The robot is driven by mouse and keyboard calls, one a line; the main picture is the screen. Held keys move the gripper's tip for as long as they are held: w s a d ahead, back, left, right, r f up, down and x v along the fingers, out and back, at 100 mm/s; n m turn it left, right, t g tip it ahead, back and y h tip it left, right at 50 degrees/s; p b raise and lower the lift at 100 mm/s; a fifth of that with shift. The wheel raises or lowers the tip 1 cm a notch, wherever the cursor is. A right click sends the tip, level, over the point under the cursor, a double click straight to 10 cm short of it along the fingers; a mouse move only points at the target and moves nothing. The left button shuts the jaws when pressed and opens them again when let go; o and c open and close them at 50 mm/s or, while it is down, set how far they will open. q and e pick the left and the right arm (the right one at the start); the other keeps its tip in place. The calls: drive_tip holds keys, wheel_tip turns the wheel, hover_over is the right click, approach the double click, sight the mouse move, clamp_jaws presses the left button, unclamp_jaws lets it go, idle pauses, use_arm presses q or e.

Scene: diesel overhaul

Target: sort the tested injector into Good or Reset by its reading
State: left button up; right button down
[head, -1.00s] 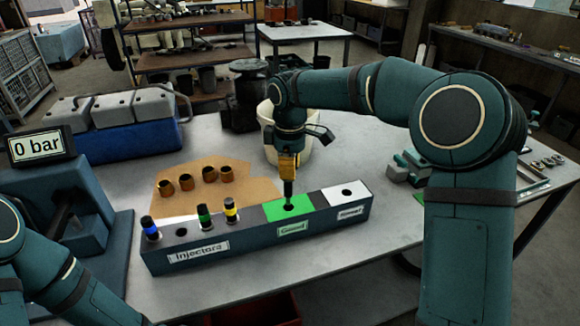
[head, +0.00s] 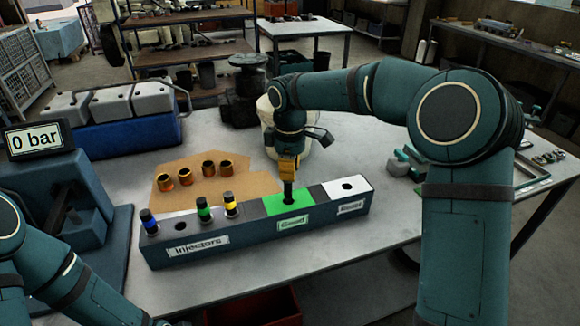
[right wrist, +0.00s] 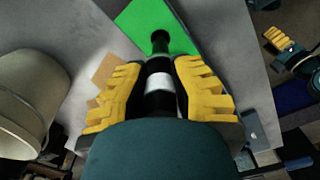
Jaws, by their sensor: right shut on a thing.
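My right gripper (head: 289,178) is shut on an injector (head: 288,194), upright over the green Good section (head: 272,208) of the rack. The injector's lower end is at the Good hole; how deep it sits is hard to tell. In the right wrist view the injector (right wrist: 160,80) is black with a white band, between the yellow fingers. The gauge display (head: 35,141) reads 0 bar. My left gripper (right wrist: 283,45) shows partly at the right wrist view's edge; its jaw state is unclear.
Blue-, green- and yellow-banded injectors (head: 203,208) stand in the dark Injectors section (head: 208,251), which also has an empty hole. Several copper-coloured sleeves (head: 209,168) lie on brown paper behind. A pale bucket (head: 300,155) stands just behind my right gripper.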

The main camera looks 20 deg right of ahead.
sight(290, 191)
drive_tip(key=shift+f, duration=0.55)
idle(0.4)
drive_tip(key=shift+f, duration=0.2)
drive_tip(key=shift+f+b, duration=0.7)
drive_tip(key=shift+f, duration=0.85)
drive_tip(key=shift+p, duration=0.3)
drive_tip(key=shift+f, duration=0.1)
idle(0.3)
drive_tip(key=shift+f+b, duration=0.75)
drive_tip(key=shift+f, duration=0.5)
